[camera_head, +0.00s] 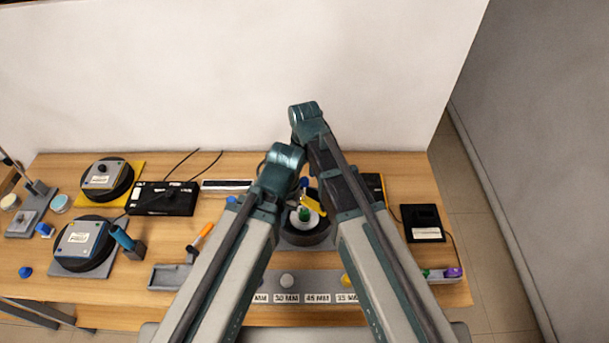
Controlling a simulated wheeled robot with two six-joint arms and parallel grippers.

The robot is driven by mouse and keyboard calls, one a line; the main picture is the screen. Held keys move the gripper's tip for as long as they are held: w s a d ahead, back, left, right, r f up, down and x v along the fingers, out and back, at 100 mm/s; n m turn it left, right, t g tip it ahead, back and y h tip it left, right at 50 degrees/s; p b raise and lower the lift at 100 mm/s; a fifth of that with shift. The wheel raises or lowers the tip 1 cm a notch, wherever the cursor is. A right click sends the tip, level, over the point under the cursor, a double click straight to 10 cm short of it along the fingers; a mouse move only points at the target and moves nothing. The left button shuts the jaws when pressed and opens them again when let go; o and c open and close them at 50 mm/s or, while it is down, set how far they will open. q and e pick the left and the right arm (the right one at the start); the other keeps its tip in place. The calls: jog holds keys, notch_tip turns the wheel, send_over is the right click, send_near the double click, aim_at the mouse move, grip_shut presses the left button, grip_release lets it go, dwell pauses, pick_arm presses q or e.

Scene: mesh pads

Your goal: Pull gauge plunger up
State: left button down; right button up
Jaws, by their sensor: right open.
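The gauge stand, a dark round base (305,237), is on the table at the middle of the head view, between my two arms. Small blue, yellow and green parts show above it; the blue cap (304,183) appears to be the plunger top. My right gripper (313,201) is open over the stand, close to the cap. Whether it touches the plunger is unclear. My left arm reaches in beside the stand, and its own links hide its gripper. My arms hide both sides of the stand.
A grey rack with labelled slots (287,298) lies in front. Two round black devices (107,180) (84,243), a black box (163,199) and an orange-handled tool (202,236) are left. A black device (422,223) is right. A white wall stands behind.

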notch_tip(320, 180, up, 12)
jog(key=p, duration=1.1)
jog(key=shift+f, duration=0.2)
jog(key=shift+d, duration=0.1)
jog(key=s+d+m, duration=0.4)
jog(key=d+m, duration=0.1)
jog(key=d, duration=0.3)
jog(key=s+d+m, duration=0.4)
jog(key=s+d, duration=0.1)
jog(key=d, duration=0.4)
jog(key=s+a+f+n+b, duration=0.1)
jog(key=a+f+b, duration=0.2)
jog(key=f+b, duration=0.4)
jog(key=s+a+f+n+b, duration=0.1)
jog(key=a+f+b, duration=0.3)
jog(key=f+b, duration=0.4)
jog(key=s+a+f+n+h+b, duration=0.1)
jog(key=s+a+f+b, duration=0.2)
jog(key=f+b, duration=0.5)
jog(key=shift+a+f+n, duration=0.25)
jog(key=shift+a+n, duration=0.15)
jog(key=shift+a, duration=0.25)
